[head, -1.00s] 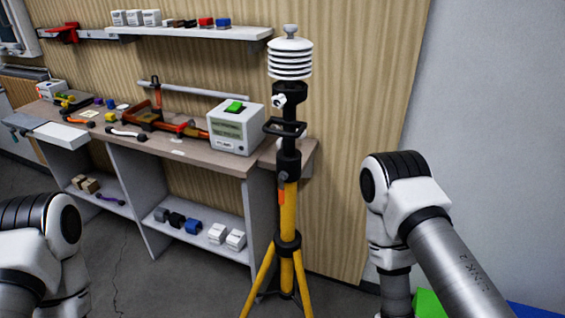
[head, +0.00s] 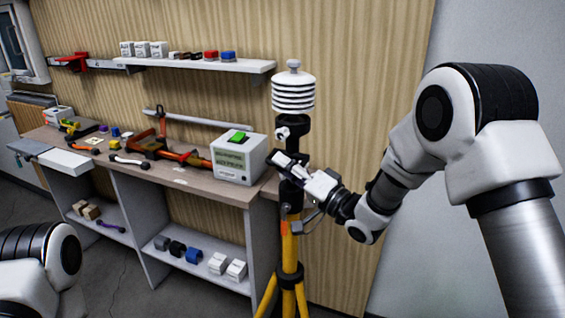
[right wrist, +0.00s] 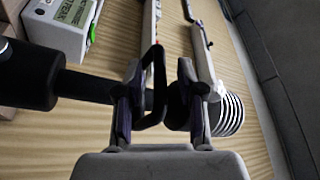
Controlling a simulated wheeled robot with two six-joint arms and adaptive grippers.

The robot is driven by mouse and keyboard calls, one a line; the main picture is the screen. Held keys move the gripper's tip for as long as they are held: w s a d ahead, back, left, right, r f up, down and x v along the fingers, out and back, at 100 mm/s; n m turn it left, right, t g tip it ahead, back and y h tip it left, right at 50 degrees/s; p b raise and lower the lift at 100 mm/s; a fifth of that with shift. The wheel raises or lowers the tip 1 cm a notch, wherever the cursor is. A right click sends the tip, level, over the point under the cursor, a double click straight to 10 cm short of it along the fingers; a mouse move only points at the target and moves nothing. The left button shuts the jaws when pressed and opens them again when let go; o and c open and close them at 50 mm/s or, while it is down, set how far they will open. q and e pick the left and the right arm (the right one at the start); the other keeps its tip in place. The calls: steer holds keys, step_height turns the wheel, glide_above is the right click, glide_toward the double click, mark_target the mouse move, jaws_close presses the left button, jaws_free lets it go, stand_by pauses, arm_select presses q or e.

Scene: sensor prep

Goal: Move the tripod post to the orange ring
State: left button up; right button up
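The tripod post stands upright at the right end of the workbench, with yellow legs (head: 289,250), a black upper column and a white louvred sensor head (head: 293,92). My right gripper (head: 287,167) is at the upper column, below the sensor head. In the right wrist view, the fingers of my right gripper (right wrist: 160,98) are spread on either side of the post's black loop handle (right wrist: 155,85); a gap shows beside the handle. The louvred head (right wrist: 229,115) lies beyond the right finger. My left gripper is out of view. I cannot make out an orange ring on the floor.
The workbench (head: 230,192) is close on the post's left, with a white box with a green screen (head: 238,157) near its right end. A wall shelf (head: 200,66) hangs above. The wood-panelled wall (head: 350,130) stands behind.

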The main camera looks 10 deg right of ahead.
steer(key=shift+w+a+r, duration=0.1)
steer(key=shift+w+a, duration=0.2)
steer(key=shift+w, duration=0.05)
steer(key=shift+d, duration=0.1)
steer(key=shift+c, duration=0.2)
jaws_close()
steer(key=shift+r, duration=0.1)
